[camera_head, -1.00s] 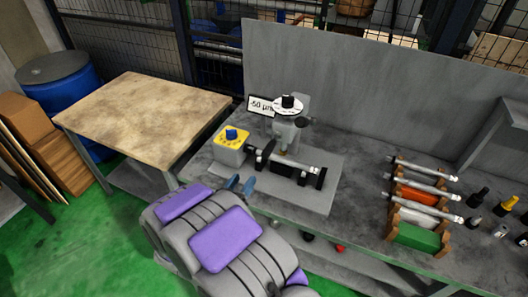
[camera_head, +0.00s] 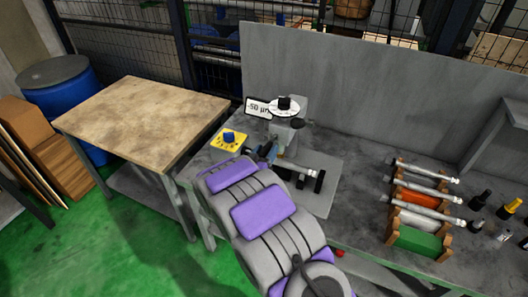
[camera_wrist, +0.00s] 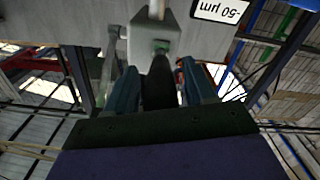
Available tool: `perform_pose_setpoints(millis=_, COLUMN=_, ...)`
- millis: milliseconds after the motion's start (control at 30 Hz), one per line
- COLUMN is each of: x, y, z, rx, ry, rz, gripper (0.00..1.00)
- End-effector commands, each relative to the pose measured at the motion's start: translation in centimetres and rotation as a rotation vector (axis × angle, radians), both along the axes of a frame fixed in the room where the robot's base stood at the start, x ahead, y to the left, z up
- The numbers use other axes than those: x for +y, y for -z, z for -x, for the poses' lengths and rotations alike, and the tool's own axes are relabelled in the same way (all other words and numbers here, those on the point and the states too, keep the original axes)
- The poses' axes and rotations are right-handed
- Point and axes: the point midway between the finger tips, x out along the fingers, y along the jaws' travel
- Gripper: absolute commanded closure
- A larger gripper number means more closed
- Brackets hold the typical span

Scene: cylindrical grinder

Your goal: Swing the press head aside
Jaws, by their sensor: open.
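The grinder's press head (camera_head: 287,128) is a grey block on a post with a white dial on top, above the grey base plate at the back of the bench. It shows upside down in the wrist view (camera_wrist: 154,42). My gripper (camera_head: 264,152) is at the left front of the press head. In the wrist view its two blue-grey fingers (camera_wrist: 160,88) stand apart, on either side of a dark cylindrical part (camera_wrist: 159,85) below the head. I cannot tell whether they touch it.
A yellow box with a blue knob (camera_head: 229,139) stands left of the head, near my arm. A rack of shafts (camera_head: 419,240) stands at right. A wooden-topped table (camera_head: 145,120) is at left.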

Motion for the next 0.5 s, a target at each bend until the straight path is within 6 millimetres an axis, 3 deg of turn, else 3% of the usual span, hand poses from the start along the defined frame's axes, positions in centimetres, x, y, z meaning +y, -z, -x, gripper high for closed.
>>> perform_pose_setpoints(millis=400, x=0.61, y=0.12, z=-0.74, rx=-0.001, ry=-0.002, rz=0.008, gripper=0.47)
perform_pose_setpoints(millis=500, x=0.51, y=0.09, z=-0.74, rx=-0.002, ry=-0.001, rz=0.007, gripper=0.55)
